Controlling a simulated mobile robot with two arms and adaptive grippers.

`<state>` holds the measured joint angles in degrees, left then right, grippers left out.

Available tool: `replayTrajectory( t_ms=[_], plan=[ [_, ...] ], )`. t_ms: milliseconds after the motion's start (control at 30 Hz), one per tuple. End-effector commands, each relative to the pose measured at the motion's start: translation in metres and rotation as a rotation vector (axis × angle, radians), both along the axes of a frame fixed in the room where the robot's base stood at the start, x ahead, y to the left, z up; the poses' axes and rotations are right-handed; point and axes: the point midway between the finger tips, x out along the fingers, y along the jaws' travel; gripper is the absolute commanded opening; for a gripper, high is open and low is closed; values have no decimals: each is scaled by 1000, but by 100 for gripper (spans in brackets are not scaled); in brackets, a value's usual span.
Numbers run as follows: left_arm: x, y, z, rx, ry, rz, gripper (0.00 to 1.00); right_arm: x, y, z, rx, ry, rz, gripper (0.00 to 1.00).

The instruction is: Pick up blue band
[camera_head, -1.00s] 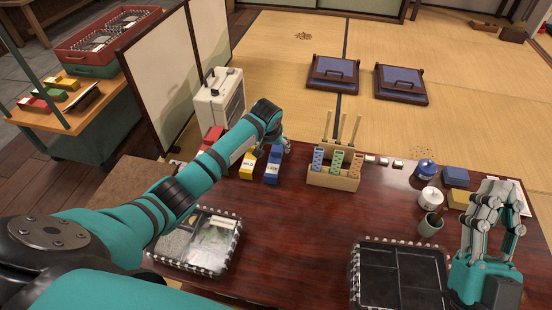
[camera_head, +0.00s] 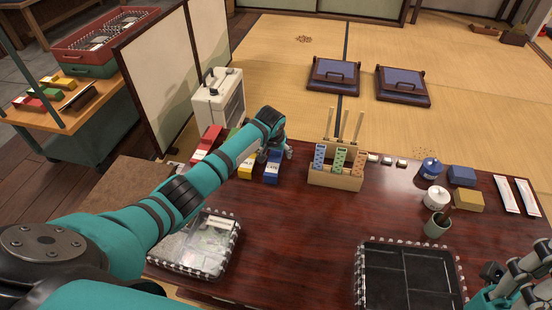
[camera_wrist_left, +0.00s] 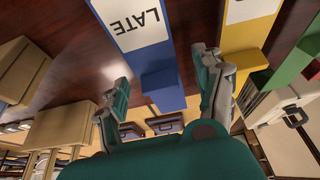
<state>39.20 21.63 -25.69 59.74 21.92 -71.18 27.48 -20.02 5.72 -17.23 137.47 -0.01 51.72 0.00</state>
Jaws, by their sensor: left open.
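The blue band (camera_head: 272,170), lettered LATE on a white label, lies on the dark wooden table to the right of a yellow band. In the left wrist view the blue band (camera_wrist_left: 162,85) reaches into the space between the fingers of my left gripper (camera_wrist_left: 165,88), which are apart and not closed on it. In the head view my left gripper (camera_head: 276,152) is at the band's far end, partly hidden by its own arm. My right gripper (camera_head: 518,278) is at the lower right, cut off by the frame edge.
The yellow band (camera_head: 247,166), a green one and a red one (camera_head: 207,144) lie close on the left. A wooden rack (camera_head: 337,178) with coloured tags stands to the right. A white case (camera_head: 218,98) stands behind. The table's middle is clear.

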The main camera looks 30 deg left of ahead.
Motion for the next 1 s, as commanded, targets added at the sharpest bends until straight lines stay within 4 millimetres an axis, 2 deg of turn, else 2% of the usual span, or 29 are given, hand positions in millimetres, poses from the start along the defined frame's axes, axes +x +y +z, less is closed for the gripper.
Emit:
replayTrajectory(
  t_ms=[233,567,867,1000],
  plan=[
    [1,0,0,0,-2,-1,69,0,0,0,0,1,0,0],
    [1,0,0,0,-1,-1,28,0,0,0,-1,2,0,0],
    [1,0,1,0,-1,-1,28,0,0,0,-1,3,0,0],
    [1,0,9,0,-2,0,28,0,0,6,-1,3,0,0]
  ],
)
